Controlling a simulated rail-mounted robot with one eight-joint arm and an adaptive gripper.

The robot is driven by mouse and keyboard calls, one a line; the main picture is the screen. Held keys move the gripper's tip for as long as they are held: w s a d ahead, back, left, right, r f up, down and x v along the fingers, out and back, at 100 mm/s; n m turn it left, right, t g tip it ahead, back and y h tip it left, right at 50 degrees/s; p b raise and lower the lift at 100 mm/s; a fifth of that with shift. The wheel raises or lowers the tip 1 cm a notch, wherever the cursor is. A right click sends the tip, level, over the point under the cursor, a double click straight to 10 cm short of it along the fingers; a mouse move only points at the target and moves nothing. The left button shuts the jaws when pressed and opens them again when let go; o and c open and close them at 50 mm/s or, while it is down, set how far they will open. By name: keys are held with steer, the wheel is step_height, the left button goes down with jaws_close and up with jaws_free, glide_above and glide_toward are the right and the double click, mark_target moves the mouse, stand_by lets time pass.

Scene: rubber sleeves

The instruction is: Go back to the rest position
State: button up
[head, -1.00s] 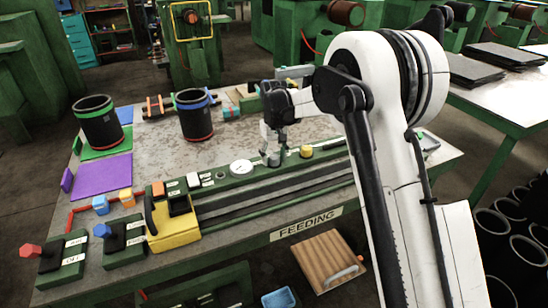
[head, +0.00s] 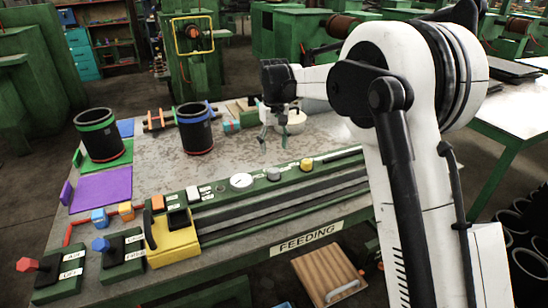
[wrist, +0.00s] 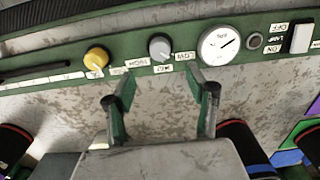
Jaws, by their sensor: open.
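My gripper (head: 274,142) is open and empty, fingers pointing down above the bare metal table (head: 232,160). It is behind and above the green control panel, apart from the grey knob (head: 274,174). In the wrist view my gripper (wrist: 160,88) has its two green fingers spread, with the grey knob (wrist: 160,47) beyond the gap between them. The yellow knob (wrist: 96,58) and the white dial gauge (wrist: 219,43) lie on either side of that knob. Nothing touches the fingers.
Two black sleeves stand on the table, one with a green band (head: 101,142) and one with a blue band (head: 195,135). A white round bowl-like thing (head: 292,122) is just behind my gripper. A yellow block with a handle (head: 171,243) sits at the front rail.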

steer(key=shift+r, duration=0.8)
steer(key=shift+d, duration=0.1)
steer(key=s+d+r+m+t, duration=0.1)
steer(key=s+d+r+t, duration=0.1)
steer(key=s+d+r, duration=0.55)
steer(key=s+d+r+m+t, duration=0.1)
steer(key=s+d+r, duration=0.35)
steer(key=s, duration=0.55)
steer(key=s+d+f+m+t, duration=0.1)
steer(key=s+d+f, duration=0.1)
steer(key=s, duration=0.6)
steer(key=s+d+f+m+t, duration=0.1)
steer(key=s+d+f, duration=0.2)
steer(key=s, duration=0.5)
steer(key=s+d+f+m+t, duration=0.1)
steer(key=s+d+f+t, duration=0.1)
steer(key=s, duration=0.6)
steer(key=shift+d+f, duration=0.3)
steer(key=shift+d, duration=0.5)
steer(key=shift+c, duration=0.2)
